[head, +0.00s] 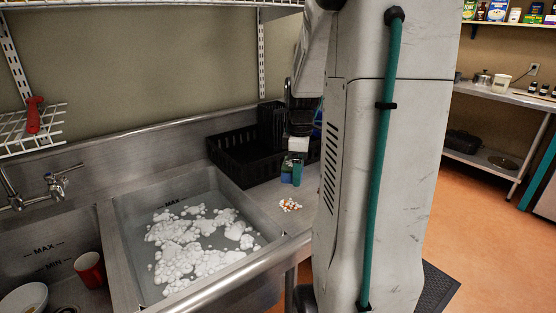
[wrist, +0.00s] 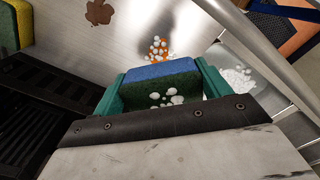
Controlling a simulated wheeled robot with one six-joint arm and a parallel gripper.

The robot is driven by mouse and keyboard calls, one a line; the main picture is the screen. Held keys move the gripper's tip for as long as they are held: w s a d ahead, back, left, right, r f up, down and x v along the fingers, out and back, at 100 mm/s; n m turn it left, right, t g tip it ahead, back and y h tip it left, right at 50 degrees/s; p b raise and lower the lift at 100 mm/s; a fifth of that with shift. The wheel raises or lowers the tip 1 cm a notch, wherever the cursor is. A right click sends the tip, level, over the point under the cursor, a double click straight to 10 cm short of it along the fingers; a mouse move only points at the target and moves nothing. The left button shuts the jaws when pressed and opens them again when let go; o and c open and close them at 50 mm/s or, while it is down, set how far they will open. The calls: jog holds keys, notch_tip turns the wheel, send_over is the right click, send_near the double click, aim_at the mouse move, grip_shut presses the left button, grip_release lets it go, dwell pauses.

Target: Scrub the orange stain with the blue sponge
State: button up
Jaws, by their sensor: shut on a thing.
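My gripper (head: 292,172) is shut on the blue sponge (wrist: 160,72), which has a dark green layer with white suds on it. The gripper's teal fingers (wrist: 163,78) clasp the sponge from both sides in the wrist view. The orange stain (head: 290,204) is on the steel counter right of the sink, dotted with white suds. In the wrist view the stain (wrist: 158,49) shows just beyond the sponge's blue edge, uncovered. In the head view the sponge is small and partly hidden by the fingers; I cannot tell whether it touches the counter.
A sink basin (head: 128,238) with sudsy water lies left of the stain. A black crate (head: 232,162) stands behind. A brown stain (wrist: 99,12) and a yellow-green sponge (wrist: 12,25) show in the wrist view.

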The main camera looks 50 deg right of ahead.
jog(key=shift+w+f, duration=0.1)
jog(key=shift+w, duration=0.2)
jog(key=shift+w+f, duration=0.1)
jog(key=shift+f, duration=2.8)
